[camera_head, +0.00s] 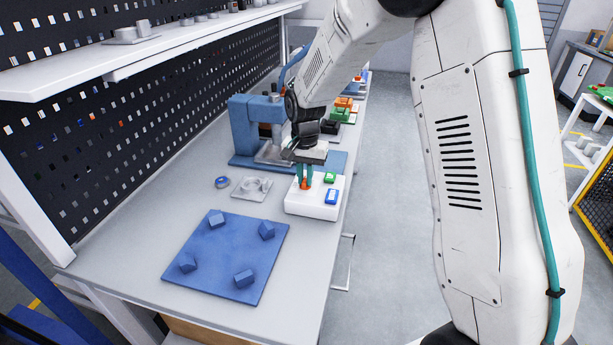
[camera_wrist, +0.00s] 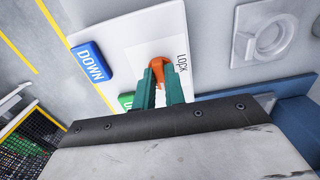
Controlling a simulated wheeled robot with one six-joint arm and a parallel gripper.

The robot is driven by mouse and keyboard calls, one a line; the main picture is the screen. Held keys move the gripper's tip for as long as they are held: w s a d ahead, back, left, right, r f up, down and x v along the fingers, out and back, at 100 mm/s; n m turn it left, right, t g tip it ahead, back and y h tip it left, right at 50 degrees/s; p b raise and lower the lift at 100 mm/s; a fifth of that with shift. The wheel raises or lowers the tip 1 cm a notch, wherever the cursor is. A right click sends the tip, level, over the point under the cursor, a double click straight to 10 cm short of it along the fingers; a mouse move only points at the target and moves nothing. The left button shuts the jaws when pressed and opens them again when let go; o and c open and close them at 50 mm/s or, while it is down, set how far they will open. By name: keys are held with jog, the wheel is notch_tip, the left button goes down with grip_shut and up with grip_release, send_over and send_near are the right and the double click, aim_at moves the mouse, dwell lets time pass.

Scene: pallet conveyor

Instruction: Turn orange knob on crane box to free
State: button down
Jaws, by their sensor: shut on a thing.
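The white crane box (camera_head: 312,208) sits on the grey workbench near its right edge. It carries an orange knob (camera_head: 305,184), a green button (camera_head: 329,177) and a blue button (camera_head: 331,197). In the wrist view the orange knob (camera_wrist: 160,64) is between the teal fingers of my gripper (camera_wrist: 160,80), which is shut on it. The word LOCK (camera_wrist: 182,62) is printed beside the knob. The blue button (camera_wrist: 91,63) reads DOWN. The green button (camera_wrist: 126,100) is partly hidden by my gripper, and any other print around the knob is hidden.
A blue plate with several blocks (camera_head: 225,255) lies in front of the box. A grey fixture (camera_head: 252,188) and a small blue ring (camera_head: 222,182) lie to its left. A blue press (camera_head: 245,125) stands behind. Black pegboard (camera_head: 120,130) lines the bench's left side.

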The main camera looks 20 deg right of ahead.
jog(key=shift+w+d+r, duration=0.1)
jog(key=shift+w, duration=0.05)
jog(key=c, duration=1.5)
grip_release()
jog(key=shift+d, duration=0.15)
jog(key=shift+o, duration=0.2)
notch_tip(320, 180, up, 8)
jog(key=shift+f, duration=0.15)
